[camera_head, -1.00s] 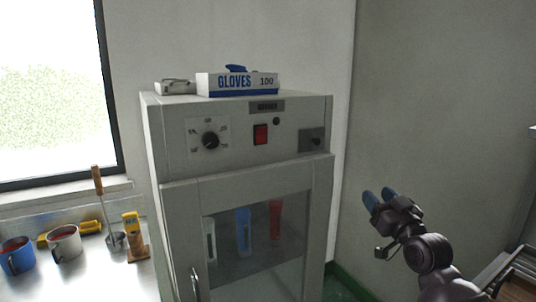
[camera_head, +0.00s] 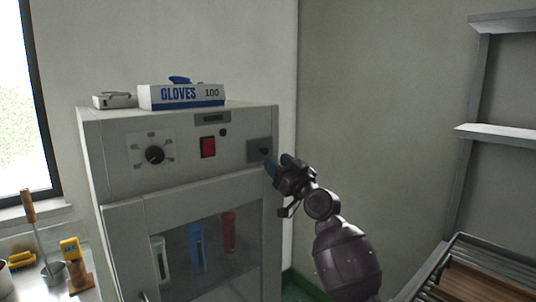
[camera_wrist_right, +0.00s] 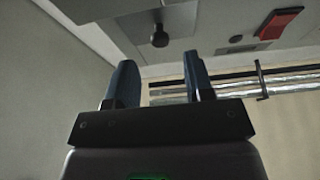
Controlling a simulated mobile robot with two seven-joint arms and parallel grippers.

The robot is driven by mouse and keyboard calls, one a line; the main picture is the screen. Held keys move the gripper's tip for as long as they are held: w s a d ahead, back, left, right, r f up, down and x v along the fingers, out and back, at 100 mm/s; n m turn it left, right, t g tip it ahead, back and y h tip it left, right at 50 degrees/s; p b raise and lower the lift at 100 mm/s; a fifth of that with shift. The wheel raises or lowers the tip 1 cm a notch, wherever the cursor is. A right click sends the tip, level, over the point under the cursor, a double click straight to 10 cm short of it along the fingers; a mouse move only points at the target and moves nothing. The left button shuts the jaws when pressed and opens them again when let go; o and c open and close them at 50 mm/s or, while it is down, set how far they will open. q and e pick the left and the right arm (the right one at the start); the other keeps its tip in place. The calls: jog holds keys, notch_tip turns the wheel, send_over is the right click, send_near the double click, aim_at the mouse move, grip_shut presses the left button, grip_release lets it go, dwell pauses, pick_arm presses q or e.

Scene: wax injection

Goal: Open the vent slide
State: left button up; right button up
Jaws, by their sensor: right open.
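The vent slide is a dark plate (camera_head: 259,150) with a small black knob at the right end of the grey cabinet's upper panel. In the right wrist view the black knob (camera_wrist_right: 160,38) stands out from its plate, beyond and between my fingertips. My right gripper (camera_head: 279,162) is open beside the plate, at its lower right, and partly overlaps the knob area in the head view. In the right wrist view its two blue fingers (camera_wrist_right: 160,78) are apart with nothing between them. Whether a fingertip touches the knob cannot be told. My left gripper is out of view.
The cabinet (camera_head: 190,190) carries a dial (camera_head: 154,154), a red switch (camera_head: 208,147) and a glass door with coloured tubes. A glove box (camera_head: 182,96) sits on top. A wire rack (camera_head: 480,265) stands at the right.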

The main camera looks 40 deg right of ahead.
aim_at(267, 152)
jog(key=shift+x, duration=2.35)
jog(key=shift+f, duration=0.1)
grip_shut()
